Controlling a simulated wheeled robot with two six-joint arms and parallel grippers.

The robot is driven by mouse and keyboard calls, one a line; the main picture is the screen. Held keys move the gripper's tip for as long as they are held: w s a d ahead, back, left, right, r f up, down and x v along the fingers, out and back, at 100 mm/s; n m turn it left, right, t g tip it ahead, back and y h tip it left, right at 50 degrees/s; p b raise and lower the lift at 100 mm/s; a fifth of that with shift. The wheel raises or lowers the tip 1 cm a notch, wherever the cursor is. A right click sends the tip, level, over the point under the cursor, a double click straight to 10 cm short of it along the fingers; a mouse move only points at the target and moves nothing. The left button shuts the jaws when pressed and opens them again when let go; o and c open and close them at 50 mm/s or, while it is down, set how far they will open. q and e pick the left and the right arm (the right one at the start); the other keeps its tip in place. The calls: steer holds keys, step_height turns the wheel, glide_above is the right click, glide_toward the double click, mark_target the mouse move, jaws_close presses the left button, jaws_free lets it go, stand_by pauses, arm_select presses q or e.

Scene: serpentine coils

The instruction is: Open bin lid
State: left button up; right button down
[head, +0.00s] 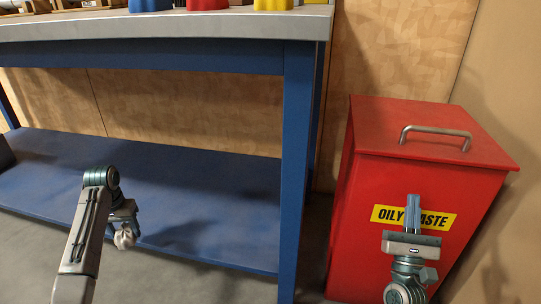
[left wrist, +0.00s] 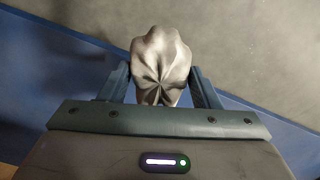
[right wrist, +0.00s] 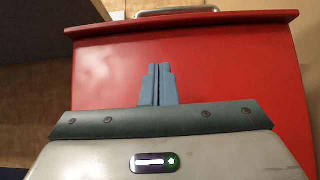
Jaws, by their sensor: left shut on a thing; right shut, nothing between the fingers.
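A red bin (head: 375,250) with a yellow "OILY WASTE" label (head: 440,220) stands at the right in the head view. Its lid (head: 380,120) is closed and has a metal bar handle (head: 436,130) on top. The lid edge (right wrist: 110,28) and handle (right wrist: 178,11) also show at the top of the right wrist view. My right gripper (head: 413,200) is shut and empty, in front of the bin's front face and below the lid edge. My left gripper (head: 125,236) is shut on a crumpled grey-white cloth (left wrist: 161,65), away from the bin, near the bench's lower shelf.
A blue workbench with a grey top (head: 200,27) stands left of the bin. Its leg (head: 297,170) is between my two grippers. Its lower blue shelf (head: 200,180) is mostly bare. Blue, red and yellow containers (head: 273,4) stand on the top. A wall is close at the bin's right.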

mark_target(419, 177)
arm_select(q)
steer(key=shift+r, duration=0.1)
arm_select(e)
steer(key=r, duration=0.1)
steer(key=w+r, duration=0.2)
steer(key=shift+w+d+y, duration=0.25)
steer(key=shift+d+y, duration=0.05)
arm_select(q)
steer(key=shift+r+p, duration=0.6)
steer(key=shift+p, duration=0.1)
arm_select(e)
steer(key=shift+s+r, duration=0.1)
steer(key=shift+r, duration=1.65)
